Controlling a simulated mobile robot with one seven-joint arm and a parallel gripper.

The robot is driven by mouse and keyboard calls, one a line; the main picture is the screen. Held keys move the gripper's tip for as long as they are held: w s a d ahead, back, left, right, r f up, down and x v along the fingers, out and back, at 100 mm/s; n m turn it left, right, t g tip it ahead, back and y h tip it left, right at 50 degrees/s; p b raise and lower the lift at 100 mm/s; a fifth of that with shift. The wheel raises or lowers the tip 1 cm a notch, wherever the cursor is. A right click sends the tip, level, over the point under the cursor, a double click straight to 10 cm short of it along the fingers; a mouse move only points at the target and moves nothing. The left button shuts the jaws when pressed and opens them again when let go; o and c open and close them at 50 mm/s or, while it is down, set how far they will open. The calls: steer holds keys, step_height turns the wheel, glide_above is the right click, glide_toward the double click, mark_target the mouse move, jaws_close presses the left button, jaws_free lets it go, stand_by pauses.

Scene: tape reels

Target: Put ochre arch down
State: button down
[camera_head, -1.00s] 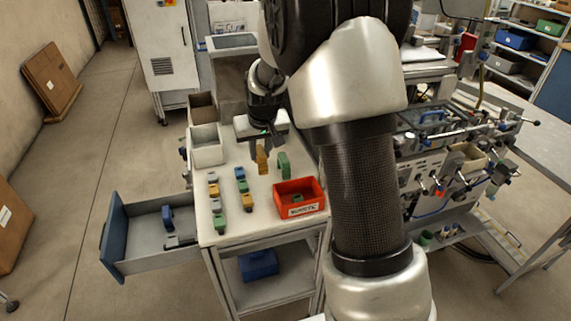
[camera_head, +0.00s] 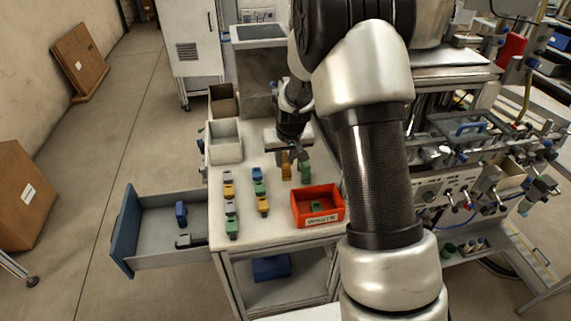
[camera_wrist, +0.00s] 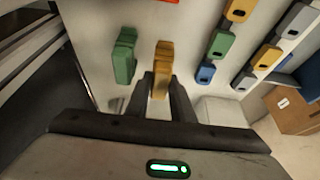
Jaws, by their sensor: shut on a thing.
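The ochre arch (camera_head: 286,168) stands upright between the fingers of my gripper (camera_head: 288,155) over the back part of the white worktop. In the wrist view the ochre arch (camera_wrist: 162,58) sits between the two fingertips (camera_wrist: 161,84), which are shut on it. I cannot tell whether its lower end touches the worktop. A green arch (camera_head: 305,171) stands upright just right of it in the head view. The green arch (camera_wrist: 124,56) is left of it in the wrist view, with a small gap between them.
Rows of small blue, ochre, grey and green pieces (camera_head: 263,206) lie on the worktop (camera_head: 275,232) to the front left. A red bin (camera_head: 320,220) holding a green piece stands front right. Grey (camera_head: 226,150) and brown (camera_head: 223,106) bins are behind. An open drawer (camera_head: 150,255) juts out left.

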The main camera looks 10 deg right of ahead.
steer(key=shift+f, duration=1.15)
steer(key=shift+f, duration=0.25)
steer(key=c, duration=1.5)
jaws_free()
steer(key=shift+r, duration=0.1)
steer(key=shift+c, duration=0.2)
